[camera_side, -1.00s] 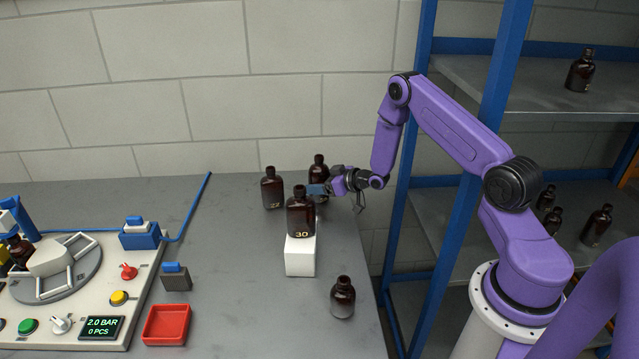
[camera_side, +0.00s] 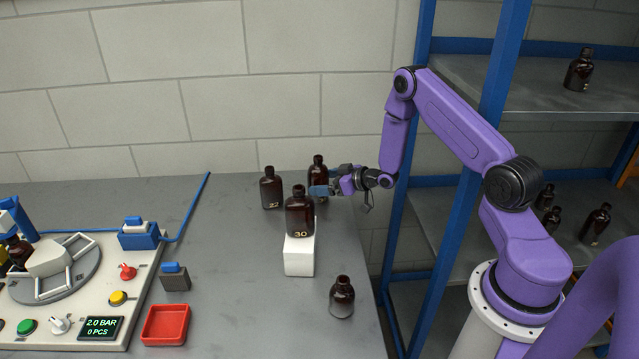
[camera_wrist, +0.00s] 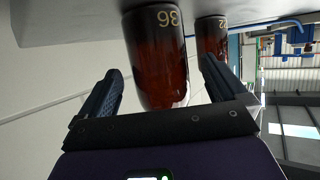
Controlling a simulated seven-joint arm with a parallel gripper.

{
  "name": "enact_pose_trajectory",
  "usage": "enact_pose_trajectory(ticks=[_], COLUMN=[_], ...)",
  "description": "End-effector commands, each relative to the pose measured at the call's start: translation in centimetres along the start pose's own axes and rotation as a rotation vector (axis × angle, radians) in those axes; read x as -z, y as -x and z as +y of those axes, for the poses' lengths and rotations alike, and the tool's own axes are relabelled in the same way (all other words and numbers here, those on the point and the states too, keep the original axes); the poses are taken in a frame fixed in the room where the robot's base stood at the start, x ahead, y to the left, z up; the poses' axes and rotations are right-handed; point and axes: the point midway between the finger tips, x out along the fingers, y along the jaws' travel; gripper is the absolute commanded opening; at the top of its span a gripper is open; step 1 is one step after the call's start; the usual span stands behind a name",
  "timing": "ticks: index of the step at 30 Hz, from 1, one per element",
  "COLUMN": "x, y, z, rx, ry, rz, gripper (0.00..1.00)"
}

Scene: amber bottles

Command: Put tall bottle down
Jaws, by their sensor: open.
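The tall dark amber bottle (camera_side: 318,165) stands upright at the back right of the table, partly covered by my gripper (camera_side: 326,190) and the bottle in front. In the wrist view this bottle (camera_wrist: 157,60) lies between and beyond the two fingers of my gripper (camera_wrist: 162,90), with its printed number upside down. The fingers are spread with a gap on both sides of it. Its base is on the grey surface at the top of that view.
Bottle 30 (camera_side: 299,212) stands on a white block (camera_side: 300,256) just in front. Bottle 22 (camera_side: 270,188) is to the left, and a shorter bottle (camera_side: 342,297) is at the front right. A blue shelf post (camera_side: 428,150) rises to the right. The table's middle is clear.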

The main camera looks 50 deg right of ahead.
Motion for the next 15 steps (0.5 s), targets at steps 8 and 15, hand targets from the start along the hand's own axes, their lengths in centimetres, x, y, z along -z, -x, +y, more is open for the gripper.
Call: enact_pose_trajectory(ticks=[8, 15], x=[2.6, 5.3], y=[3.1, 4.2], z=[0.0, 0.0], rx=[0.000, -0.001], ry=[0.003, 0.002], rz=[0.004, 0.003], gripper=[0.99, 0.99])
